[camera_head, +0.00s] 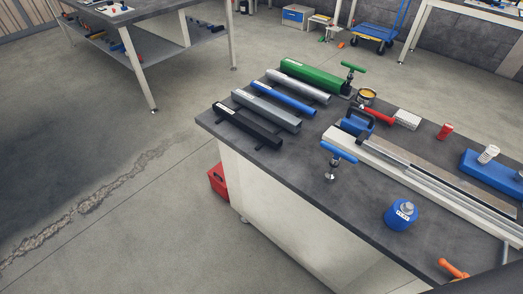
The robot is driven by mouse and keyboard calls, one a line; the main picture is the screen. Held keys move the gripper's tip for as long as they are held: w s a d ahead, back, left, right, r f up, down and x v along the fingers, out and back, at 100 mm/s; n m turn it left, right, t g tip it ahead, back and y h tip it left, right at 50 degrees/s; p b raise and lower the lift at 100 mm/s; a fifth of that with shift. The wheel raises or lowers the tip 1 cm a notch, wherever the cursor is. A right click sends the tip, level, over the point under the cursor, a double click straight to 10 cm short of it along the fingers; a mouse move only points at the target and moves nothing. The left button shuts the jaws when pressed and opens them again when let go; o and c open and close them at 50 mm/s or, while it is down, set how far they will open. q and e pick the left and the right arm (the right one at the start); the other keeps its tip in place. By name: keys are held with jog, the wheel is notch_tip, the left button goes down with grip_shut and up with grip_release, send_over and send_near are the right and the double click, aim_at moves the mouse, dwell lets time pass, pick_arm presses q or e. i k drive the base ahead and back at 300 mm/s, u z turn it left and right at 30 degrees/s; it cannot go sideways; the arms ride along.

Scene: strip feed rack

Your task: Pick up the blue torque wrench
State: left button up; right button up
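I cannot tell for sure which thing is the blue torque wrench. A long blue bar (283,98) lies on the dark bench top (312,150), in a row with black, grey and green bars. A tool with a blue T-shaped handle (338,152) and a metal stem stands at the bench's near edge, by the end of a long pale rail. Neither of my grippers is in view. Nothing is seen touching either blue thing.
A blue labelled bottle (401,215) stands near the front edge. A long rail (420,180) crosses the right side. A green T-handle (353,70), a yellow tin (367,96) and a red can (445,131) stand farther back. Open floor lies left.

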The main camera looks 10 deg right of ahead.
aim_at(329, 177)
jog(key=u, duration=1.3)
jog(key=i, duration=3.6)
jog(key=z, duration=5.3)
